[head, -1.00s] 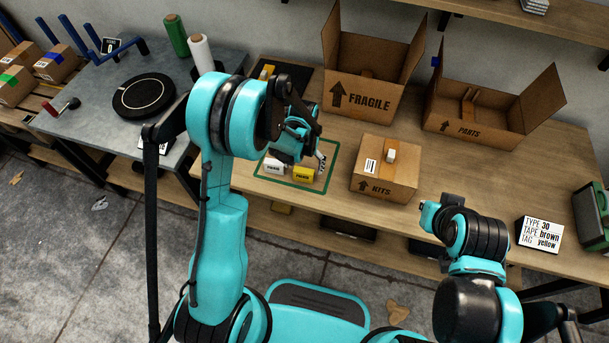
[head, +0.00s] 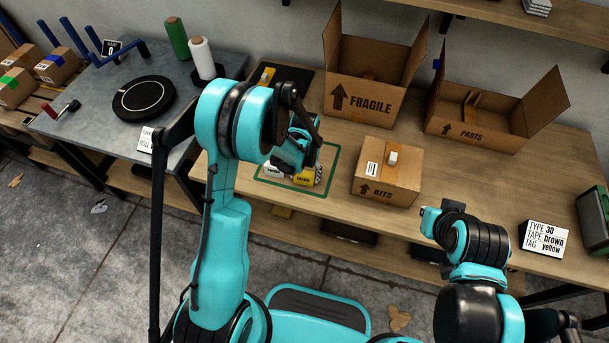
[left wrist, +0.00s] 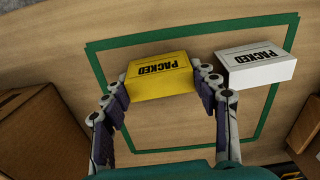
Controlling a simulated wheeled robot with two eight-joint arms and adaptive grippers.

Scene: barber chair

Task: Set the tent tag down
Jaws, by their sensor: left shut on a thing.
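The yellow tent tag (head: 304,178), printed PACKED, is inside the green outlined rectangle (head: 332,165) on the wooden bench. In the left wrist view the yellow tag (left wrist: 160,80) sits between the two fingers of my left gripper (left wrist: 158,84), which is shut on it. In the head view my left gripper (head: 303,163) covers part of the tag. It is at or very near the bench top; I cannot tell whether it touches. A white PACKED tag (left wrist: 255,66) lies to the right of it in the left wrist view, apart from it. My right gripper is not in view.
A closed KITS carton (head: 385,180) stands right of the rectangle. Open FRAGILE (head: 362,103) and PARTS (head: 475,128) cartons stand behind. A sign (head: 543,240) reads type 30, tape brown, tag yellow. The bench's front edge is close to the rectangle.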

